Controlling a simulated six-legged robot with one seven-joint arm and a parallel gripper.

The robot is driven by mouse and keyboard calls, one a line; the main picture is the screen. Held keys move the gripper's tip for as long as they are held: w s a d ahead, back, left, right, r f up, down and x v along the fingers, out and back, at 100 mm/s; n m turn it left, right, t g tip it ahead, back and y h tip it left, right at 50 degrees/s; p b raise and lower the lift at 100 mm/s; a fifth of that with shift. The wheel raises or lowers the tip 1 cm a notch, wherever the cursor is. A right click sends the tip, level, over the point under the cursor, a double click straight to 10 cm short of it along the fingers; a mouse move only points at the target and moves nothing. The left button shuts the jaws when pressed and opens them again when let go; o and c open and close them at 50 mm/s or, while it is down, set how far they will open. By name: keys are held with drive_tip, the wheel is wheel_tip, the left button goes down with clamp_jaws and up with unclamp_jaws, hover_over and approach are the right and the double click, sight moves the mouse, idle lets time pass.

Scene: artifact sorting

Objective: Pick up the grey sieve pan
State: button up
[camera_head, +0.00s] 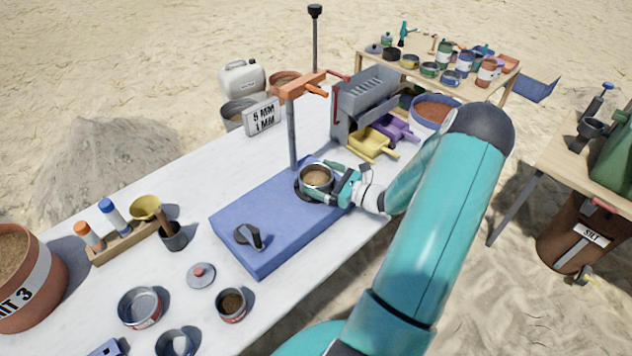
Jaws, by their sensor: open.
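A round grey pan (316,167) with brown sand inside sits on the right part of the blue base (245,200), near an upright post. It looks like the grey sieve pan. My gripper (325,182) is at this pan from the right, with its teal fingers around the pan's sides. The jaws are open, and I cannot tell whether either finger touches the pan. My arm reaches in from the lower right. Another grey pan (140,306) with a red label stands empty at the front of the white table (120,276).
An orange-topped post (291,135) rises close behind the pan. A black knob (248,237) is on the base's left part. A grey splitter (362,105) with yellow (367,146) and purple (398,127) trays stands behind. Tubes, a mortar (173,236) and small tins are at left.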

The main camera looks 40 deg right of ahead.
drive_tip(key=c, duration=0.9)
drive_tip(key=shift+o, duration=0.2)
drive_tip(key=shift+r, duration=0.45)
wheel_tip(320, 180, up, 2)
drive_tip(key=shift+r, duration=0.1)
drive_tip(key=s+a+r, duration=0.9)
drive_tip(key=s+r, duration=0.1)
drive_tip(key=shift+a, duration=0.4)
